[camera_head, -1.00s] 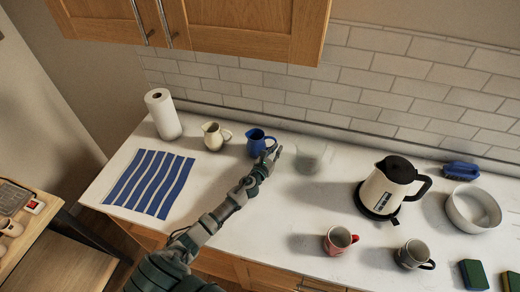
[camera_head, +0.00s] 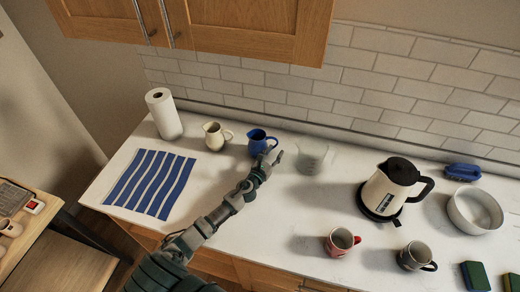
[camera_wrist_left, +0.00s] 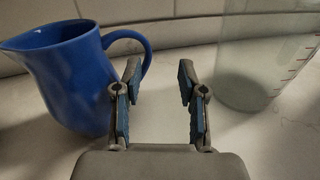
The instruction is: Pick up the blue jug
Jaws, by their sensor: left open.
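The blue jug (camera_head: 257,142) stands upright on the white counter, left of the middle, with its handle on the right side. In the left wrist view the blue jug (camera_wrist_left: 72,75) fills the left side, and its handle reaches toward the left finger. My left gripper (camera_head: 272,157) is at the right of the jug, beside its handle. In the left wrist view the left gripper (camera_wrist_left: 158,90) is open with nothing between its fingers. The handle's curve is behind or beside the left fingertip; I cannot tell if they touch. My right gripper is not in view.
A clear measuring jug (camera_head: 313,158) stands close on the gripper's right. A cream jug (camera_head: 214,137) stands left of the blue jug, near a paper roll (camera_head: 163,115). A kettle (camera_head: 388,188) and a red mug (camera_head: 340,241) are farther right. The striped cloth (camera_head: 150,183) lies flat at left.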

